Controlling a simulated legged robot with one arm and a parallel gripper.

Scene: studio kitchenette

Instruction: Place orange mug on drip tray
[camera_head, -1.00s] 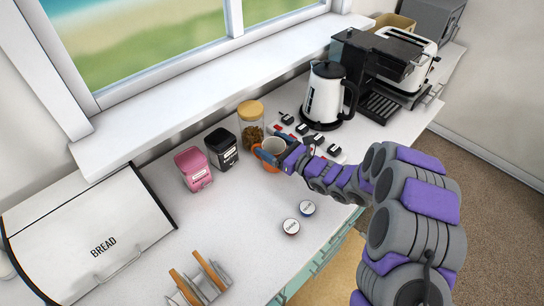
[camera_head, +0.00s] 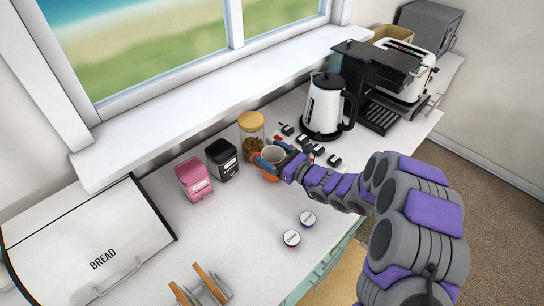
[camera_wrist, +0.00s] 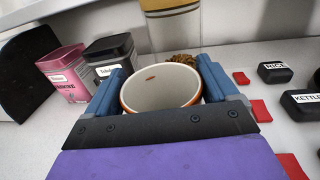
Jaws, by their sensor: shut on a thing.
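The orange mug (camera_head: 273,156) has a white inside and stands upright near the back of the counter, in front of a glass jar. My gripper (camera_head: 268,160) is shut on it, with blue fingers on both sides of the mug. In the wrist view the mug (camera_wrist: 160,88) sits between the two fingers, its open top facing up. I cannot tell whether its base touches the counter. The drip tray (camera_head: 380,115) is the black slatted part at the base of the black coffee machine (camera_head: 372,66), at the back right. It looks empty.
A white kettle (camera_head: 324,106) stands between the mug and the coffee machine. Several labelled black plugs (camera_head: 305,140) lie on a strip behind my gripper. Pink (camera_head: 193,178) and black (camera_head: 222,158) tins stand left. Two round lids (camera_head: 292,238) lie in front.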

